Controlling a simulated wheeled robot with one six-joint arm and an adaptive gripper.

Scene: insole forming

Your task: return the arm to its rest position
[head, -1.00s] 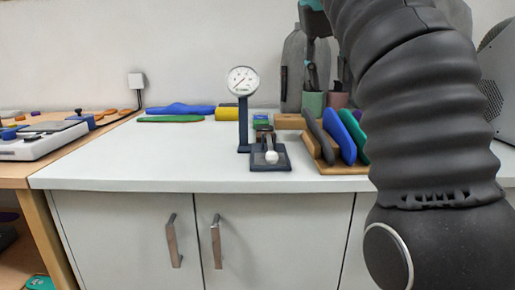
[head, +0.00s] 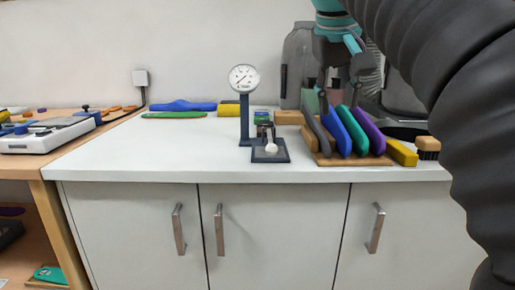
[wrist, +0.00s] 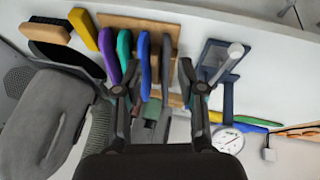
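My gripper (head: 339,94) hangs above the back of the white counter, over the insole rack. In the wrist view its two dark fingers (wrist: 159,72) are spread apart with nothing held between them. My black sleeved arm fills the right of the head view. The wooden rack (head: 345,161) holds upright insoles: dark grey (head: 315,129), blue (head: 341,130), green (head: 353,134) and purple (head: 370,131). From the wrist, the blue (wrist: 144,66) and dark grey insoles show beyond the gap between the fingers, apart from them.
A dial gauge on a post (head: 244,79) stands left of the rack, behind a dark press base (head: 270,155). A yellow block (head: 402,153) and a brush (head: 428,147) lie right of the rack. A grey backpack (head: 295,70) stands behind. The counter's left front is clear.

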